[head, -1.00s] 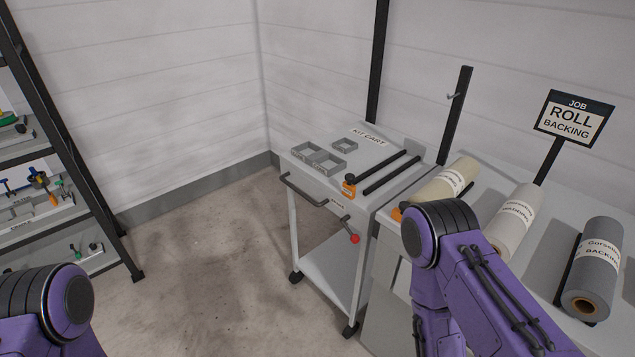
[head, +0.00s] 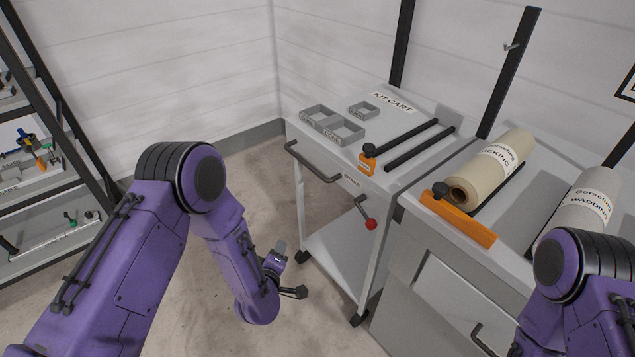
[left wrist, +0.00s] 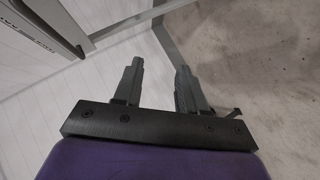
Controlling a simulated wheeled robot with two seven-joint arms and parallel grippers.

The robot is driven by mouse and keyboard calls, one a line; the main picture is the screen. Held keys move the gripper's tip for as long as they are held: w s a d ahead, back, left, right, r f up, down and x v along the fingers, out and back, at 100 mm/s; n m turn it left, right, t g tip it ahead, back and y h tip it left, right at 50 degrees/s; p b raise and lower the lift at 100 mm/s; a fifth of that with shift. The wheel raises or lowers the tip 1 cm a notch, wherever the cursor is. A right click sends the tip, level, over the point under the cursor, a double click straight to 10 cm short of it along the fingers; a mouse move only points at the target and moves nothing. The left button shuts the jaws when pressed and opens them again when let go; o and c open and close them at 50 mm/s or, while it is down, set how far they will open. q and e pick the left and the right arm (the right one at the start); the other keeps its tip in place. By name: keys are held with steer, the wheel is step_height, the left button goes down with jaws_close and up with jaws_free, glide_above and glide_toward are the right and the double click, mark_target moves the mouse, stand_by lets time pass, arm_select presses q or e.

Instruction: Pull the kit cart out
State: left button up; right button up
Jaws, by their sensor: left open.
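The kit cart (head: 349,178) is a grey wheeled cart with a labelled top, a lower shelf and casters. It stands beside the roll bench in the head view. A dark bar handle (head: 312,163) runs along its front edge, and a lever with a red knob (head: 371,224) hangs below near a brake label. My left gripper (head: 287,271) is low in front of the cart, apart from it. The left wrist view shows its two fingers (left wrist: 157,82) spread and empty, with part of the cart (left wrist: 50,22) at upper left. My right gripper is out of view; only that arm shows.
The bench (head: 433,257) with fabric rolls (head: 492,170) stands close on the right. A shelf rack (head: 62,150) is at left. Floor before the cart is clear.

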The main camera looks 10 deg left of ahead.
arm_select(q)
steer(key=w+d+r+n+t+b, duration=0.2)
steer(key=w+r+n+t, duration=0.1)
steer(key=w, duration=0.6)
steer(key=n+t+b, duration=0.2)
steer(key=n+t, duration=0.2)
glide_toward(309, 164)
steer(key=shift+y, duration=0.4)
steer(key=x, duration=0.3)
steer(key=b+x, duration=0.1)
steer(key=x, duration=0.2)
steer(key=f+b+x, duration=0.1)
steer(key=x, duration=0.2)
steer(key=shift+d+f, duration=0.1)
steer(key=shift+w+r+b, duration=0.25)
steer(key=shift+w+b, duration=0.1)
steer(key=shift+w, duration=0.3)
jaws_close()
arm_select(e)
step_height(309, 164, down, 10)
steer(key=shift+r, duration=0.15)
